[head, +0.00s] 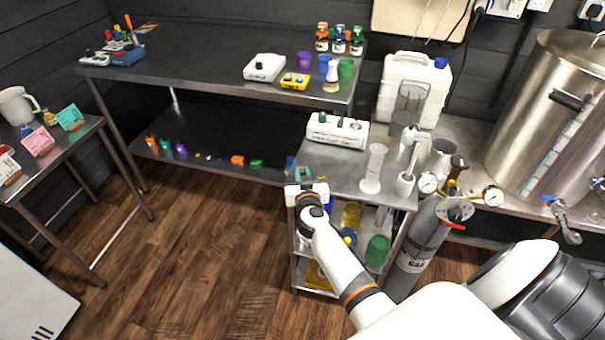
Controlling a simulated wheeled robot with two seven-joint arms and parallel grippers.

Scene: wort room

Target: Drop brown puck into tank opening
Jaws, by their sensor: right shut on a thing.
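My right gripper (303,174) is at the left corner of the small steel cart, near its top edge. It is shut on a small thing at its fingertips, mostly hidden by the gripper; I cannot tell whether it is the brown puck. I cannot pick out a brown puck anywhere else. A large steel tank (545,110) stands at the right on the steel bench, well away from the gripper. A lid covers its visible top, and I cannot make out an opening. My left gripper is not in view.
The cart top (345,180) carries a white device (338,131), a clear cylinder (374,168) and other glassware. A white jerrycan (413,88) stands behind. A grey gas cylinder (414,250) is right of the cart. The wooden floor (190,270) on the left is clear.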

